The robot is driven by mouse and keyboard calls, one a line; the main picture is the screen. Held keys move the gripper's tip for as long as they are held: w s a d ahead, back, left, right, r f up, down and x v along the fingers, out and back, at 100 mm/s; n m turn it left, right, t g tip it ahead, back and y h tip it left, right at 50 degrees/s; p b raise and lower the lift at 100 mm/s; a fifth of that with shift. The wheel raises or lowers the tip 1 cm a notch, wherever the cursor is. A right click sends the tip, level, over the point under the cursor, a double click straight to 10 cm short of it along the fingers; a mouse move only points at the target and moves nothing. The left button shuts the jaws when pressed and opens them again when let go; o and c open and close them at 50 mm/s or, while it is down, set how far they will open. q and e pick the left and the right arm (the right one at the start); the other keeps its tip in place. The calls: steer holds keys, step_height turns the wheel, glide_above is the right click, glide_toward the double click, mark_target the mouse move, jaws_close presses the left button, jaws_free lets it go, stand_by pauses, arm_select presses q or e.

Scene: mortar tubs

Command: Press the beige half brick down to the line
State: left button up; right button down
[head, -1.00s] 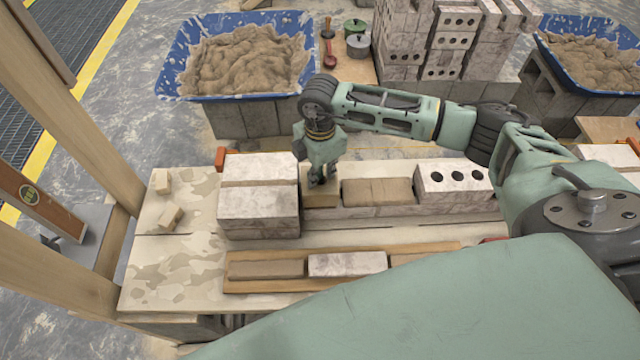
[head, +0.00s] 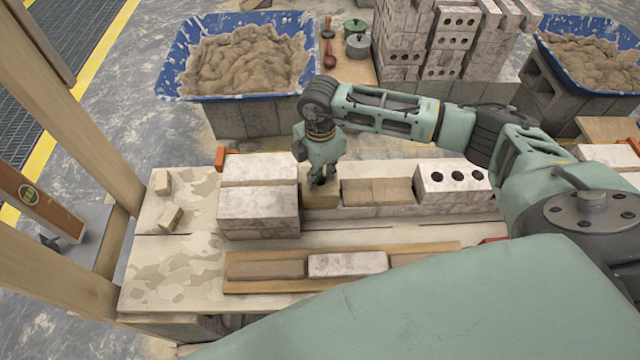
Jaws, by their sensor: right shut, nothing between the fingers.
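The beige half brick (head: 321,201) sits in the wall course, between the stacked pale bricks (head: 259,204) on its left and a beige mortar-topped stretch (head: 377,191) on its right. My right gripper (head: 319,184) points down from above, shut and empty, with its fingertips at the top of the half brick. They look to be touching it, but the exact contact is too small to tell. My left gripper is not in view.
A white brick with holes (head: 452,184) stands at the right of the course. A board with a pale brick (head: 347,264) lies in front. Small brick pieces (head: 171,216) lie at the left. Blue mortar tubs (head: 242,55) stand behind. A wooden post rises at the left.

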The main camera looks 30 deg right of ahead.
steer(key=shift+s+f, duration=0.1)
stand_by(0.5)
steer(key=shift+r+p, duration=2)
steer(key=shift+r, duration=0.55)
steer(key=shift+f, duration=0.1)
